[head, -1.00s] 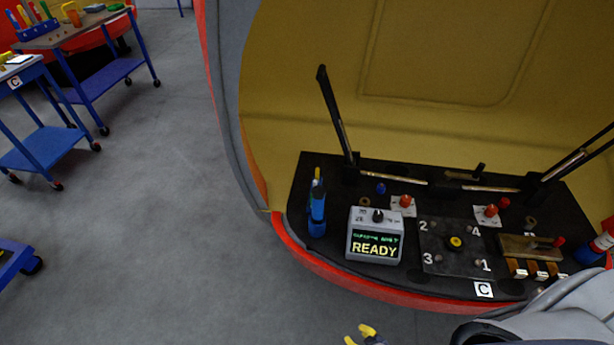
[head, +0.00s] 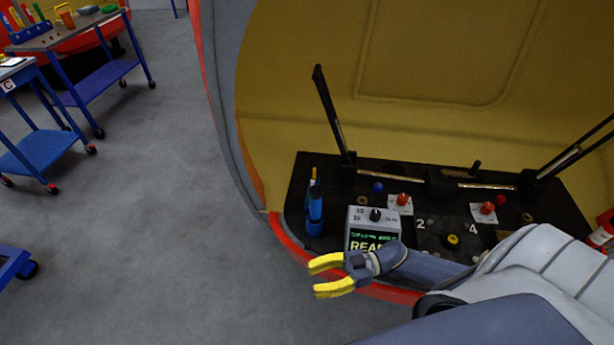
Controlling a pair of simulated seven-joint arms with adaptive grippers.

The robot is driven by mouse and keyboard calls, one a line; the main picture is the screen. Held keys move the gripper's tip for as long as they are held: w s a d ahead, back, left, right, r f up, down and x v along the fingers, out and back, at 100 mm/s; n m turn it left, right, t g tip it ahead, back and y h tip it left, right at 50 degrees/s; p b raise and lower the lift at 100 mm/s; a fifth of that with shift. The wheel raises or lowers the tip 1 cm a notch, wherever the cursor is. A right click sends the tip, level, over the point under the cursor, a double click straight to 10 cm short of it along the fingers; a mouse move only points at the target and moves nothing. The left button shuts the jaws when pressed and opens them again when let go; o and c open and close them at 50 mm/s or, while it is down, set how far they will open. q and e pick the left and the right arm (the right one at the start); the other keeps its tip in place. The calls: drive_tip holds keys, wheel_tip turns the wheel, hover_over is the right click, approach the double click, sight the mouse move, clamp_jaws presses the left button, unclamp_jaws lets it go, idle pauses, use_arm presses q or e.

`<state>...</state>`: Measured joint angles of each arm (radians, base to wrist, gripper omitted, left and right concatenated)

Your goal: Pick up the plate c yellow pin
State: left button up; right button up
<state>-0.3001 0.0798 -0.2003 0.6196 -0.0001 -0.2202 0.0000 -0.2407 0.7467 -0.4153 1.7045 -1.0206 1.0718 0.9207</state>
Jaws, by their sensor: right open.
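The yellow pin (head: 453,240) sits in the middle of the dark square plate (head: 430,236) on the black panel. The plate's numbers 2 and 4 show; its lower part is hidden behind my right arm. My right gripper (head: 312,278) has yellow fingers. It is open and empty, left of the pin and in front of the panel's red front edge, with its fingers pointing left. My left gripper is not in view.
A grey box with a lit display (head: 372,230) stands left of the plate, partly covered by my right gripper's wrist. A blue tool (head: 315,207) stands upright farther left. Red knobs (head: 487,208) rise behind the plate. Grey floor (head: 160,220) is clear at the left.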

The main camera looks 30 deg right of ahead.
drive_tip(key=w+d+r+n+g+h, duration=0.1)
drive_tip(key=w+d+r+n+g, duration=0.1)
drive_tip(key=d+r+n, duration=0.45)
drive_tip(key=n+t+h, duration=1)
drive_tip(key=n, duration=1.1)
approach(314, 169)
drive_tip(key=shift+g, duration=0.3)
drive_tip(key=shift+d+x, duration=0.2)
drive_tip(key=shift+x, duration=4.85)
drive_tip(key=shift+w, duration=0.15)
clamp_jaws()
